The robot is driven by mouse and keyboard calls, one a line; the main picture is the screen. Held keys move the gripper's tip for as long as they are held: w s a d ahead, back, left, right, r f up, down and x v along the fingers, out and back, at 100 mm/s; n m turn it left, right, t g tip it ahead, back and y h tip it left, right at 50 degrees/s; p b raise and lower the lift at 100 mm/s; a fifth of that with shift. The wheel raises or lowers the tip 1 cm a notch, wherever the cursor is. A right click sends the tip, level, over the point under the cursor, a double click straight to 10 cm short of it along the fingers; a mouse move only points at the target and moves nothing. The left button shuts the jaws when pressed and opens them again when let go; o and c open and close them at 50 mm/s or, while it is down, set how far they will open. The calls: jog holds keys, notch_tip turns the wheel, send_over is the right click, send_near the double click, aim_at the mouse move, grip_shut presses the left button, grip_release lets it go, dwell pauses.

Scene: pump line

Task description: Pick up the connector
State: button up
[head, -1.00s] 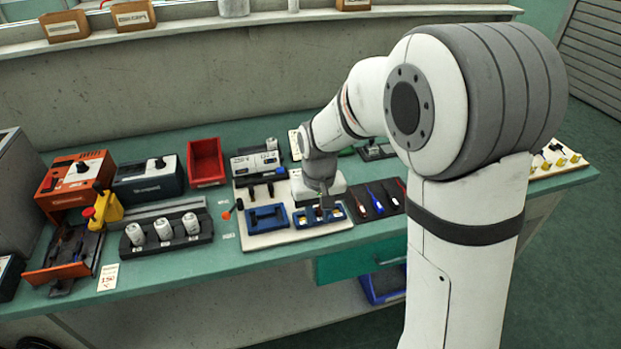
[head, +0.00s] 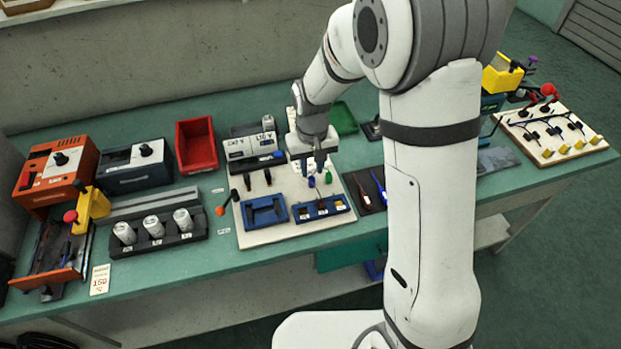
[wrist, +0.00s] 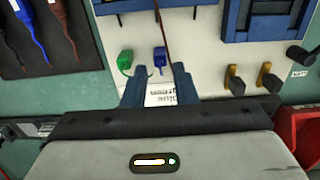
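The task does not say which connector is meant. A blue connector (wrist: 159,58) and a green connector (wrist: 125,61) stand side by side on the pale board, and a thin brown cable runs close by the blue one. In the head view the blue connector (head: 311,182) and the green connector (head: 328,177) are just in front of my gripper (head: 316,164). The blue connector lies just beyond the gap, and the green one beside one fingertip. Contact cannot be told.
A blue compartment tray (head: 322,208) and a blue frame (head: 265,212) sit at the board's front. Two dark pegs with brass parts (wrist: 268,78) stand to one side. Screwdrivers lie on a dark mat (wrist: 39,62). A red bin (head: 196,145) is behind left.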

aim_at(312, 178)
notch_tip(312, 178, down, 5)
jog(key=shift+r, duration=0.2)
jog(key=shift+s, duration=0.1)
grip_shut()
